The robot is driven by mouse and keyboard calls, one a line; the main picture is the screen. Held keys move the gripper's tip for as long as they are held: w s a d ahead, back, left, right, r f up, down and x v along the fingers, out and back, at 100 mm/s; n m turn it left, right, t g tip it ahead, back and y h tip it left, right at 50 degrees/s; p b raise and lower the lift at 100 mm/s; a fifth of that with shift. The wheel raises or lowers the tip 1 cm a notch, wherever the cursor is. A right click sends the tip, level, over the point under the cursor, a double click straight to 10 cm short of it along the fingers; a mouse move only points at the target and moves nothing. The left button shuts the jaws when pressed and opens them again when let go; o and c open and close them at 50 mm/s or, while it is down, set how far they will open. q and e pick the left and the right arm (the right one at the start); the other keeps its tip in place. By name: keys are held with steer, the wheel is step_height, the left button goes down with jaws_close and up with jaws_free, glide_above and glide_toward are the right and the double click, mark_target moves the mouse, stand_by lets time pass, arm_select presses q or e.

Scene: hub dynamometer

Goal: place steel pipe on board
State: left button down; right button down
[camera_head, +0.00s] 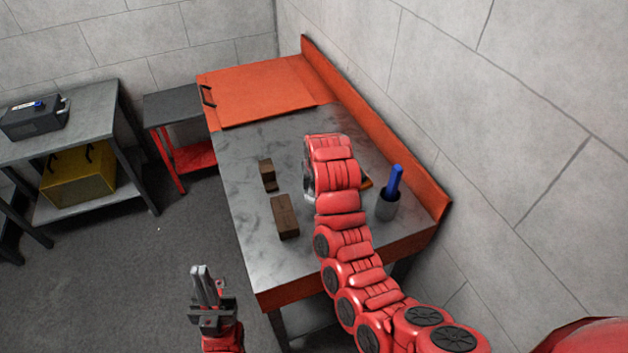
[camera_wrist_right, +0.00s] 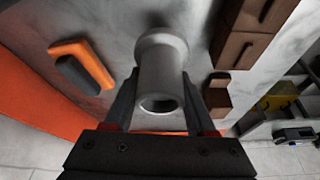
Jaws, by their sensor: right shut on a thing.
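The grey steel pipe (camera_wrist_right: 163,75), with a wider rim at its far end and an open near end, is between the fingers of my right gripper (camera_wrist_right: 160,86), which is shut on it. In the head view my right arm hides the pipe and most of that gripper, over the workbench (camera_head: 245,165). I cannot tell whether the pipe touches the bench top. No separate board is clearly identifiable; an orange panel with a handle (camera_head: 262,90) covers the bench's far end. My left gripper (camera_head: 202,268) is empty, left of the bench's near corner; its fingers look close together.
Two brown blocks (camera_head: 285,216) (camera_head: 268,175) stand left of my right arm. A grey cup (camera_head: 387,205) holds a blue-handled item (camera_head: 394,181) to the right. An orange-and-black item (camera_wrist_right: 82,66) lies near the bench's orange back edge (camera_head: 400,155). The bench's near left top is clear.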

steer(key=shift+w+r+p, duration=0.1)
steer(key=shift+w+p, duration=0.2)
steer(key=shift+w, duration=0.85)
steer(key=shift+w+a+f, duration=0.1)
steer(key=shift+w+f, duration=0.1)
steer(key=shift+w, duration=0.55)
steer(key=shift+f+p, duration=0.45)
steer(key=shift+p, duration=0.25)
step_height(320, 180, down, 2)
steer(key=shift+f+p, duration=0.1)
steer(key=shift+p, duration=0.5)
steer(key=shift+f, duration=0.15)
steer(key=shift+f, duration=0.15)
steer(key=shift+c, duration=1.1)
jaws_free()
